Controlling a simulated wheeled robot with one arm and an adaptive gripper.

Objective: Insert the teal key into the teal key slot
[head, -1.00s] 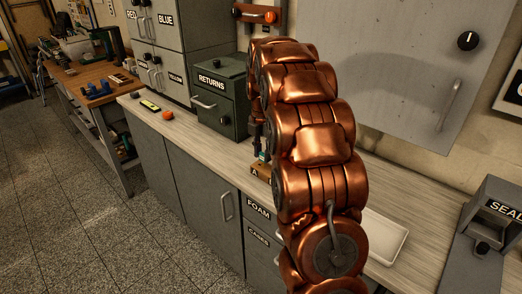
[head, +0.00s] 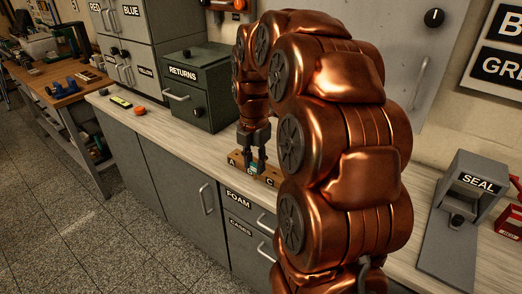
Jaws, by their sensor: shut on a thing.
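My gripper (head: 253,164) points straight down at a wooden block (head: 270,178) on the counter. Its fingers are shut on a small teal piece, which I take to be the teal key (head: 252,170). The key is at the block's middle, between the labels A and C. I cannot tell whether it is inside a slot or just above one. The teal key slot itself is hidden by the fingers and key. My copper arm covers the counter to the right of the block.
The green RETURNS box (head: 196,85) stands behind and left of the block. An orange object (head: 140,111) and a yellow-green item (head: 121,102) lie on the left counter (head: 172,128). A SEAL machine (head: 462,210) stands at the right. The counter front left of the block is clear.

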